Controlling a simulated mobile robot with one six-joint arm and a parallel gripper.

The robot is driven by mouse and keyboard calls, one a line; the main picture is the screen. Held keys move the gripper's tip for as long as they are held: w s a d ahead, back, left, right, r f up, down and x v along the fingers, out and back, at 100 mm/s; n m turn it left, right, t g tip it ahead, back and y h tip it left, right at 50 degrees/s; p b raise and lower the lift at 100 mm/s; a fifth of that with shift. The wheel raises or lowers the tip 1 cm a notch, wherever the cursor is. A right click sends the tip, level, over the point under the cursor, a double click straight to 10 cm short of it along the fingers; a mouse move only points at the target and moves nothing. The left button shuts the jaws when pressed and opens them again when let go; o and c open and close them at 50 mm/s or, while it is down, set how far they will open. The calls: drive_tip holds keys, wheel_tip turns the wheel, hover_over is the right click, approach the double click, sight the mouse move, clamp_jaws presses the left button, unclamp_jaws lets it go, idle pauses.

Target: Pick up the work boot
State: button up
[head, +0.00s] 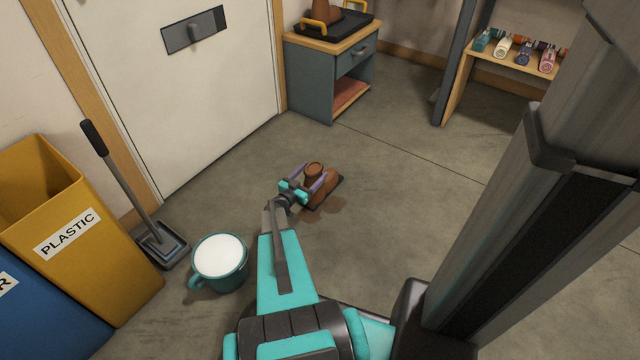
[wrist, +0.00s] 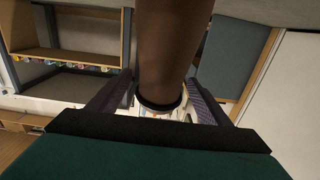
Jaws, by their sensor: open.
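The brown work boot (head: 328,187) stands on the floor in the middle of the head view, with its shaft opening facing up. My gripper (head: 309,182) is at the boot, with its purple-grey fingers on either side of the shaft. In the wrist view the boot (wrist: 172,45) fills the upper middle, with its dark-rimmed end between the two fingers of my gripper (wrist: 160,92). The fingers are open, and I cannot tell whether either touches the boot. The arm and gripper hide part of the boot's near side.
A teal mug-shaped container (head: 220,266) with a white top, a dustpan (head: 160,248) and a yellow PLASTIC bin (head: 70,235) stand left. A grey cabinet (head: 325,85) bearing a black tray (head: 345,25) stands behind. A shelf (head: 505,62) holds small items. The floor right of the boot is clear.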

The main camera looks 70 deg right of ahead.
sight(319, 166)
drive_tip(key=b+x, duration=0.2)
drive_tip(key=x, duration=0.1)
drive_tip(key=shift+s+d+f, duration=0.15)
drive_tip(key=shift+s+d, duration=0.05)
drive_tip(key=shift+d, duration=0.05)
drive_tip(key=shift+s+d, duration=0.15)
drive_tip(key=shift+d, duration=0.35)
drive_tip(key=shift+c, duration=0.5)
drive_tip(key=shift+r, duration=0.2)
clamp_jaws()
